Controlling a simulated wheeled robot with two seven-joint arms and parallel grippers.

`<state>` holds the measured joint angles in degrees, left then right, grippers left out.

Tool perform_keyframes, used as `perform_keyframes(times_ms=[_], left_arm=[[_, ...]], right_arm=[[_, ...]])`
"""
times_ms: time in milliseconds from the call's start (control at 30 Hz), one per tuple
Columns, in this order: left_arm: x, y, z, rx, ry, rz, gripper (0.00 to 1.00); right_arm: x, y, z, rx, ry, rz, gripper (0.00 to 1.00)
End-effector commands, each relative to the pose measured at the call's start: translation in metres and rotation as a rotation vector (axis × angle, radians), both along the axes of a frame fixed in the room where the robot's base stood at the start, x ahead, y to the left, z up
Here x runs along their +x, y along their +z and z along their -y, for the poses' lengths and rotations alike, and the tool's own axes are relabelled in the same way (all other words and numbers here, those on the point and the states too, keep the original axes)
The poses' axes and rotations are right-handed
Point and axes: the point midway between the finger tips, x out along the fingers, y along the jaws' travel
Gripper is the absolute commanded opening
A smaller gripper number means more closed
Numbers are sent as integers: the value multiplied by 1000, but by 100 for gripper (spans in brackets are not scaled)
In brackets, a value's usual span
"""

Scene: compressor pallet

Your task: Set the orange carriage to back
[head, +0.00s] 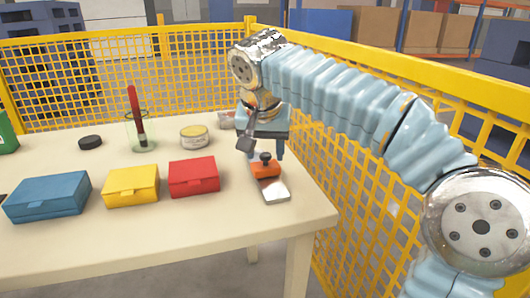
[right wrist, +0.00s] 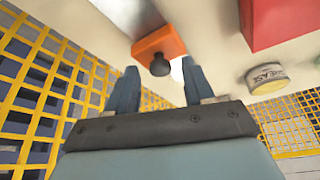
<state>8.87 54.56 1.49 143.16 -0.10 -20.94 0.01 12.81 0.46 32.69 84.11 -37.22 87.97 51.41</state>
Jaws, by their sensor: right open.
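The orange carriage (head: 265,168) with a dark round knob on top sits on a metal rail (head: 272,188) at the right side of the table. The carriage is about midway along the visible rail, with bare metal showing on its near side. My right gripper (head: 263,150) is open just above and behind the carriage. In the right wrist view the carriage (right wrist: 158,44) and its knob lie just beyond the two fingertips (right wrist: 160,72), in line with the gap between them. The fingers do not hold it. The rail's far part is hidden by my gripper. My left gripper is not in view.
On the table (head: 150,236) stand a red box (head: 194,177), a yellow box (head: 131,186), a blue box (head: 48,197), a tin (head: 194,136), a glass (head: 141,133) with a red-handled tool, and a black puck (head: 90,142). Yellow mesh fencing (head: 330,215) runs close behind and right.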

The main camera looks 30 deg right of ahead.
Motion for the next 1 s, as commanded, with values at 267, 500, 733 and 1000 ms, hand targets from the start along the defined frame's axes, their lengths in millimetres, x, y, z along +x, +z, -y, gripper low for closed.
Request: perform_keyframes(times_ms=[267,500,733,1000], left_arm=[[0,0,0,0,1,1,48],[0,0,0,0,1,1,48],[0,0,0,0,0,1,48],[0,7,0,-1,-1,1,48]], right_arm=[[1,-2,1,0,0,0,52],[1,-2,1,0,0,0,20],[1,-2,1,0,0,0,0],[8,1,11,3,-3,-2,0]])
